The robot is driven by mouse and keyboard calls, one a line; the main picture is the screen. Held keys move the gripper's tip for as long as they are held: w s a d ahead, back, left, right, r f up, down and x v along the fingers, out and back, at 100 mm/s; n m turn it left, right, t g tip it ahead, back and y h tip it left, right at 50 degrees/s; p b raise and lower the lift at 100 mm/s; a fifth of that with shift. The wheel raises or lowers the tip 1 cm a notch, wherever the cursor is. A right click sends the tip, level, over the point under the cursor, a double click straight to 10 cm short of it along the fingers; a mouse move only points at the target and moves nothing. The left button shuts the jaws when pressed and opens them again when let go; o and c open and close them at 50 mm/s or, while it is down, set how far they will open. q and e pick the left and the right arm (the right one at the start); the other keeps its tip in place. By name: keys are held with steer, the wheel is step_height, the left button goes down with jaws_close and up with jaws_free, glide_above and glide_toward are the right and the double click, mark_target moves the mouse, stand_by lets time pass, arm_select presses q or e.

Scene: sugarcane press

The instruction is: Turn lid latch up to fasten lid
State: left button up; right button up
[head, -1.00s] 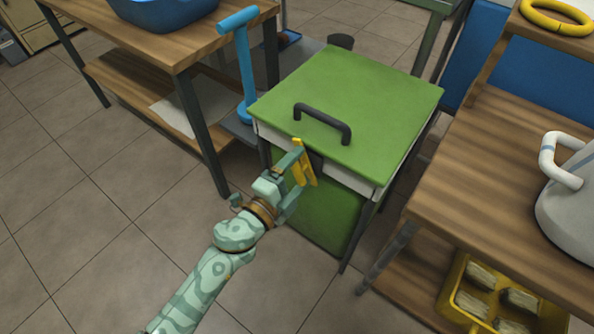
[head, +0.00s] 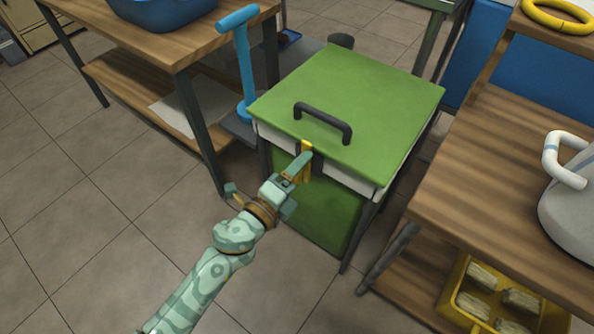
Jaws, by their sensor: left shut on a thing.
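The green lid (head: 365,105) lies flat and closed on the box of the press, with a dark bar handle (head: 323,122) near its front edge. The yellow lid latch (head: 306,147) is at the middle of the lid's front edge, standing upright and partly hidden by my gripper. My left gripper (head: 299,170) is at the front of the box, shut on the latch. The green front panel (head: 325,208) is below it. My right gripper is not in view.
A wooden bench (head: 480,185) stands close on the right, with a white jug (head: 572,200) on it and a yellow crate (head: 480,305) below. Another wooden table (head: 190,40) with a blue tub (head: 160,10) is at the upper left. Tiled floor is clear at the left.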

arm_select(q)
steer(key=shift+s+f, duration=0.1)
steer(key=shift+f, duration=0.05)
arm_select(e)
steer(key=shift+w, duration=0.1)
arm_select(q)
steer(key=o, duration=1)
steer(key=shift+c, duration=0.2)
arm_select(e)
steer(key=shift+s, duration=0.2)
arm_select(q)
steer(key=shift+s+a, duration=0.2)
steer(key=p+v, duration=0.3)
steer(key=v, duration=1.2)
steer(key=shift+s+a, duration=0.2)
steer(key=shift+s, duration=0.1)
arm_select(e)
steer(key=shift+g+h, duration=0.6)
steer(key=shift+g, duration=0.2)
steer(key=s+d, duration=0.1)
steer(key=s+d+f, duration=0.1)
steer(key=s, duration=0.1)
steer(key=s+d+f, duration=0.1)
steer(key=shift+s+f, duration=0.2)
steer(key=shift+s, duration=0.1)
